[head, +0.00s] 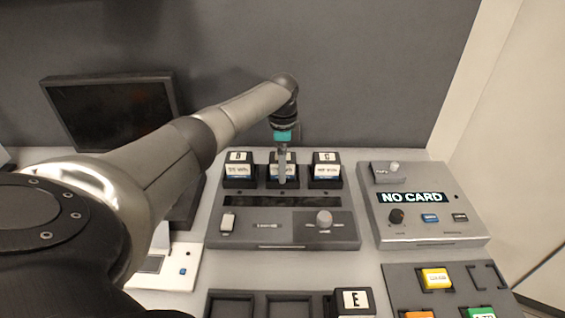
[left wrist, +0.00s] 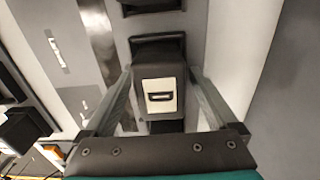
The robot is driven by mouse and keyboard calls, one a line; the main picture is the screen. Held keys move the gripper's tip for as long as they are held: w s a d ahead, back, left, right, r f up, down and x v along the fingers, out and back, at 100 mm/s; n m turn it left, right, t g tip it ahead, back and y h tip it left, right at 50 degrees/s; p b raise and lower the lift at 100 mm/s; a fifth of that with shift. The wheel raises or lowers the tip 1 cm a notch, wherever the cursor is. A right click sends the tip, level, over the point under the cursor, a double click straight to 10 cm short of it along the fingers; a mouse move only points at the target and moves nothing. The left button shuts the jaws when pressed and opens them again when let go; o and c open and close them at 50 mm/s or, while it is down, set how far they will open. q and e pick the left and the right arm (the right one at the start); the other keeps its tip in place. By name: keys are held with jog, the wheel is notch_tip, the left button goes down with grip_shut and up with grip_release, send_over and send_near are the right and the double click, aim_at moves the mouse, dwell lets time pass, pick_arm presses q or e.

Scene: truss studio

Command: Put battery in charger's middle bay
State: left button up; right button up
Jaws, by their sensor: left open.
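The charger (head: 283,228) is a dark grey unit with three bays in a row at its back. A black battery sits in each bay: a lettered one in the left bay (head: 238,158), one in the middle bay (head: 273,158), and one marked C in the right bay (head: 326,158). My left gripper (head: 282,178) points down over the middle bay and partly hides its battery. In the left wrist view, the open fingers stand on either side of a black battery (left wrist: 161,72) with a pale label. Small gaps show beside it. My right gripper is not in view.
A tray (head: 262,294) with empty slots and a battery marked E (head: 355,300) is at the front. A "NO CARD" console (head: 425,215) stands right, with a panel of coloured blocks (head: 408,280) before it. A dark monitor (head: 110,110) is at back left.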

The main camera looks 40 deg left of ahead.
pick_arm(q)
notch_tip(320, 180, up, 12)
jog(key=p, duration=0.1)
jog(key=shift+r, duration=0.15)
dwell(0.3)
